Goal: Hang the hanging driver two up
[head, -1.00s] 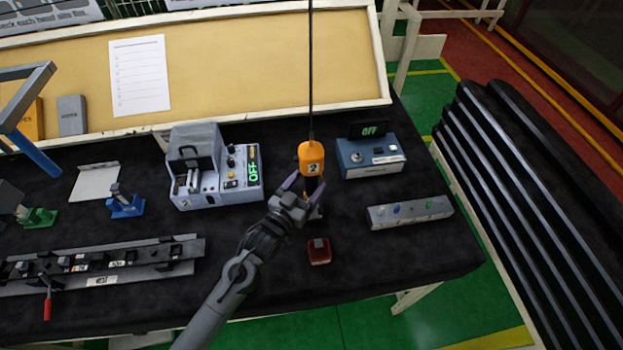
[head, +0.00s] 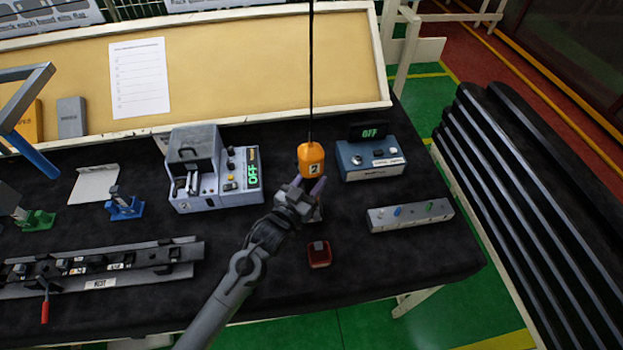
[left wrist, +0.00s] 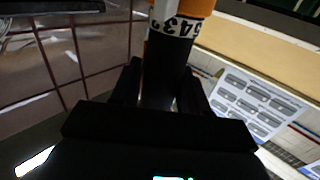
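The hanging driver two (head: 311,160) has an orange body with a "2" label and hangs on a black cord above the dark table, right of centre in the head view. My left gripper (head: 308,185) is at its dark lower part, just below the orange body. In the left wrist view the driver's dark barrel (left wrist: 165,65) with a numbered white band stands between my left fingers (left wrist: 160,92), which look closed on it. The driver's lower end is hidden by the gripper. My right gripper is not in view.
A grey-blue controller (head: 369,157) reading OFF is just right of the driver, and a larger grey machine (head: 210,178) is left. A red block (head: 319,255) lies in front. A grey strip (head: 410,215) with coloured buttons lies right. A long rail fixture (head: 100,268) fills the front left.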

